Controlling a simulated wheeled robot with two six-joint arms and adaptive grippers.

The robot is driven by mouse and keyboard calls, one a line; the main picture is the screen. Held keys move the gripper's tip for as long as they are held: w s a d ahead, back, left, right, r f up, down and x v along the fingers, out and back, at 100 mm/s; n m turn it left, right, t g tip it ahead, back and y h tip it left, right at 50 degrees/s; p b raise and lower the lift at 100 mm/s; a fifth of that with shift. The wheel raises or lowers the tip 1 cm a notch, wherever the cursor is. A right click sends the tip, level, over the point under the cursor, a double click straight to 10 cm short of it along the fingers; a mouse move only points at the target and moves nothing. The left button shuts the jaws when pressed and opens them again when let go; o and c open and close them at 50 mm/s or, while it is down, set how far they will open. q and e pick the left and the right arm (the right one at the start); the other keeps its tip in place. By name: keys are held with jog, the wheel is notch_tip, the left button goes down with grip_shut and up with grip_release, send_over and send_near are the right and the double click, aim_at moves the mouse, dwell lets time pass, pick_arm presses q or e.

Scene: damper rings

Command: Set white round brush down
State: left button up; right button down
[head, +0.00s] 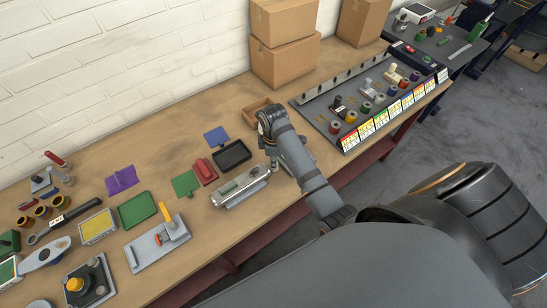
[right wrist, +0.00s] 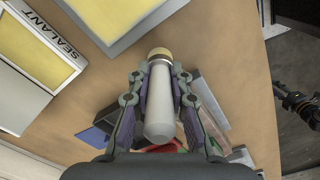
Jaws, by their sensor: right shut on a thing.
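The white round brush (right wrist: 160,105) shows in the right wrist view as a pale cylinder with a yellowish tip at its far end. My right gripper (right wrist: 160,78) is shut on it, with one finger on each side. In the head view my right gripper (head: 272,160) is small and partly hidden by its own arm, above the wooden bench (head: 232,108). I cannot make out the brush clearly there. Whether the brush touches the bench cannot be told. My left gripper is not in view.
A black tray (head: 232,155), a red block (head: 204,171) and a grey metal fixture (head: 240,188) lie left of the gripper. A grey rack of parts (head: 318,104) stands right. A sealant box (right wrist: 38,55) shows in the wrist view.

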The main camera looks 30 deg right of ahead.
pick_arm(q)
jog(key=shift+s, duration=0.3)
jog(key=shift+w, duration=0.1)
pick_arm(e)
jog(key=shift+f, duration=0.1)
jog(key=shift+f, duration=0.35)
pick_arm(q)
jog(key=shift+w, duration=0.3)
pick_arm(e)
jog(key=shift+f, duration=0.35)
jog(key=shift+f, duration=0.3)
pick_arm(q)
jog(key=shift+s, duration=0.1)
pick_arm(e)
jog(key=c, duration=1.2)
grip_release()
jog(key=shift+o, duration=0.2)
